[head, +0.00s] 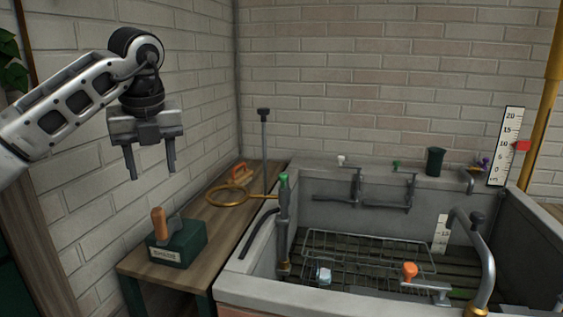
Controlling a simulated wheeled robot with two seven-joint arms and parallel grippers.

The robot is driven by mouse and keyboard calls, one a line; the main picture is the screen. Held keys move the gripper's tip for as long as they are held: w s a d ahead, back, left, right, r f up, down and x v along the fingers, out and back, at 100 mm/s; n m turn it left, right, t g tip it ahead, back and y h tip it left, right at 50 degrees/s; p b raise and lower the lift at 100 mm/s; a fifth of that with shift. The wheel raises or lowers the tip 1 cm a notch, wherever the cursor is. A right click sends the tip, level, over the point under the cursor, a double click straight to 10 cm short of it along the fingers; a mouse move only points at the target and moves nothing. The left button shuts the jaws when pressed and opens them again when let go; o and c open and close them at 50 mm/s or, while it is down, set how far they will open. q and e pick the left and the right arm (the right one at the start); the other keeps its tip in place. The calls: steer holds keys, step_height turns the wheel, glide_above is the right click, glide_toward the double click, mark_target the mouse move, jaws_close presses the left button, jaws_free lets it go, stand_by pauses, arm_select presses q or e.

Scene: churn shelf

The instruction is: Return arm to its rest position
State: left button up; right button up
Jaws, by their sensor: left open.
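My left gripper (151,173) hangs from the arm that comes in from the left. Its two fingers point down and stand apart with nothing between them. It is in the air in front of the left brick wall, above and left of the wooden side table (222,222), touching nothing. My right gripper is not in the head view.
A dark green box (184,248) with an orange-brown handle (159,224) stands on the side table, with a brass ring (229,195) behind. A stone sink (262,268) holds a wire rack (350,245) and pipes. A gauge (506,146) stands at right.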

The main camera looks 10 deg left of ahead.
arm_select(q)
steer(key=s+d+f+m+g+h, duration=0.15)
steer(key=d+f+m+h, duration=0.45)
steer(key=d+f, duration=0.8)
steer(key=s+d+n+t+h, duration=0.15)
steer(key=s+d+h, duration=0.25)
steer(key=d+h, duration=0.5)
steer(key=s+d+n+h, duration=0.35)
steer(key=d+h, duration=0.35)
steer(key=d, duration=0.3)
steer(key=a+f+n+t+y, duration=1.05)
steer(key=n+t, duration=0.45)
steer(key=n, duration=0.5)
steer(key=s+a+f+n+g+y, duration=0.2)
steer(key=s+f+n+g+y, duration=0.1)
steer(key=s+f, duration=0.4)
steer(key=s+a+f+n+g+y, duration=0.3)
steer(key=s+f, duration=0.4)
steer(key=f, duration=0.3)
steer(key=shift+s+a+f+g, duration=0.15)
steer(key=shift+s+f+g, duration=0.1)
steer(key=shift+g, duration=0.25)
